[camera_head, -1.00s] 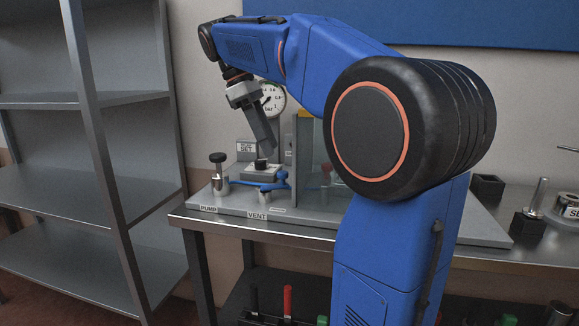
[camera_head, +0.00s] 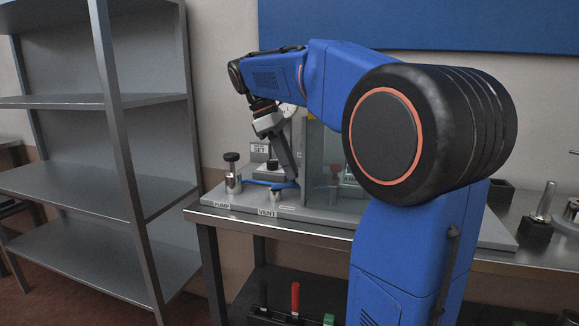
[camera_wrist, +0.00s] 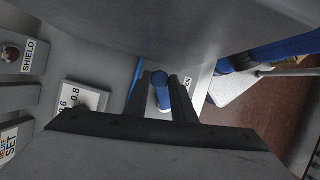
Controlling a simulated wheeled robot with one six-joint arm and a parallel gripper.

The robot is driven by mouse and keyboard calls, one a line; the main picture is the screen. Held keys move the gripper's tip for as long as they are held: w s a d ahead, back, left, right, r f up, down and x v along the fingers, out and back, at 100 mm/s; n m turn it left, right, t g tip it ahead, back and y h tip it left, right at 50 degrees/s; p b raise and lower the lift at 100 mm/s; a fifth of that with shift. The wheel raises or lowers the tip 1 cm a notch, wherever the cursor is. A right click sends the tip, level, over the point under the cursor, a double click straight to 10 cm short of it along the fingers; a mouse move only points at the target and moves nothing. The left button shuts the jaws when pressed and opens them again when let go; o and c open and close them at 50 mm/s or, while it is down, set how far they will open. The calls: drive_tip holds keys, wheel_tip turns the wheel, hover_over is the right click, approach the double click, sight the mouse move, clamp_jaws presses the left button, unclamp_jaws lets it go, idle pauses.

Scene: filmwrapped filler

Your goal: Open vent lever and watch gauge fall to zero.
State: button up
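The blue vent lever (camera_head: 262,183) lies low over the grey bench panel, near the VENT label (camera_head: 268,212). My gripper (camera_head: 290,182) points down at the lever's right end. In the wrist view, my two dark fingers (camera_wrist: 161,90) stand on either side of a blue upright part of the lever (camera_wrist: 162,92). They appear open, with a slight gap on the left; contact is unclear. The gauge (camera_head: 291,109) is mostly hidden behind my wrist. The wrist view shows part of a white scale (camera_wrist: 72,101) with 0.6 and 0.8; no needle shows.
The black-topped pump knob (camera_head: 232,170) stands left of the lever, by the PUMP label (camera_head: 221,205). A clear shield (camera_head: 322,160) rises just right of my gripper. A RELIEF SET block (camera_head: 260,150) is behind. Empty metal shelves (camera_head: 130,190) stand left.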

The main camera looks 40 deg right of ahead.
drive_tip(key=c, duration=0.4)
clamp_jaws()
unclamp_jaws()
drive_tip(key=m, duration=0.1)
drive_tip(key=s+m, duration=0.1)
drive_tip(key=m, duration=0.1)
drive_tip(key=shift+a+g+y, duration=0.15)
drive_tip(key=shift+g+y, duration=0.25)
drive_tip(key=shift+s+a+m+g+y, duration=0.2)
drive_tip(key=shift+m+y, duration=0.1)
drive_tip(key=shift+m, duration=0.5)
drive_tip(key=shift+s+a+m+g+y, duration=0.1)
drive_tip(key=shift+s+a+m+y, duration=0.15)
drive_tip(key=shift+m, duration=0.55)
clamp_jaws()
unclamp_jaws()
drive_tip(key=o, duration=1)
